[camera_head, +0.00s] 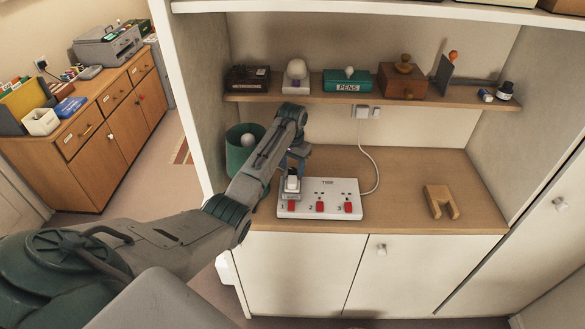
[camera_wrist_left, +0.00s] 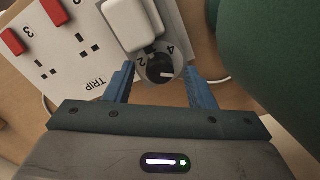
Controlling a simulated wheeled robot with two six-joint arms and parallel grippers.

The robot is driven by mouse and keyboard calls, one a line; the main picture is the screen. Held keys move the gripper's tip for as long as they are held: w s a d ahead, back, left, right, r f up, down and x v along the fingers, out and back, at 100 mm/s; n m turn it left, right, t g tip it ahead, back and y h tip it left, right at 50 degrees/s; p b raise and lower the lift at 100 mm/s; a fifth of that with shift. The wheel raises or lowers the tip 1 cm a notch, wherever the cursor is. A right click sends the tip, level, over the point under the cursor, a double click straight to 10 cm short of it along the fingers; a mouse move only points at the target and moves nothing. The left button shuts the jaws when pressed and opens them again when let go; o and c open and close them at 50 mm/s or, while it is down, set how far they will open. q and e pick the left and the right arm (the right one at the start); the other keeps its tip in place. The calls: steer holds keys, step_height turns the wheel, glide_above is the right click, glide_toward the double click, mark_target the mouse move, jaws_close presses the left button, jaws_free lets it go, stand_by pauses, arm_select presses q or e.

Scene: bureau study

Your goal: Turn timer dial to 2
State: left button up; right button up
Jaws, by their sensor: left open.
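The timer (camera_wrist_left: 181,75) is a grey unit plugged into the end socket of a white power strip (camera_head: 335,208). A white plug (camera_wrist_left: 132,22) sits on it, and the plug also shows in the head view (camera_head: 292,184). In the left wrist view its round black dial (camera_wrist_left: 160,68) has a short white mark on the dial's right side; printed 2 and 4 lie above it. My left gripper (camera_wrist_left: 160,76) is open, its blue fingers on either side of the dial with gaps visible. In the head view my arm hides the dial. My right gripper is not in view.
A green bin-like container (camera_head: 238,150) with a white bulb stands close to the left gripper. The strip has several red switches. A wooden notched block (camera_head: 440,201) lies right on the counter (camera_head: 400,180). A shelf (camera_head: 450,98) with boxes hangs above; the counter's middle right is clear.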

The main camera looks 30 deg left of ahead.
mark_target(293, 169)
arm_select(q)
step_height(293, 169, up, 6)
steer(key=b, duration=0.2)
steer(key=shift+r+b, duration=0.2)
steer(key=shift+b, duration=0.15)
steer(key=shift+r+p, duration=0.7)
steer(key=shift+r, duration=1.2)
steer(key=shift+f, duration=0.1)
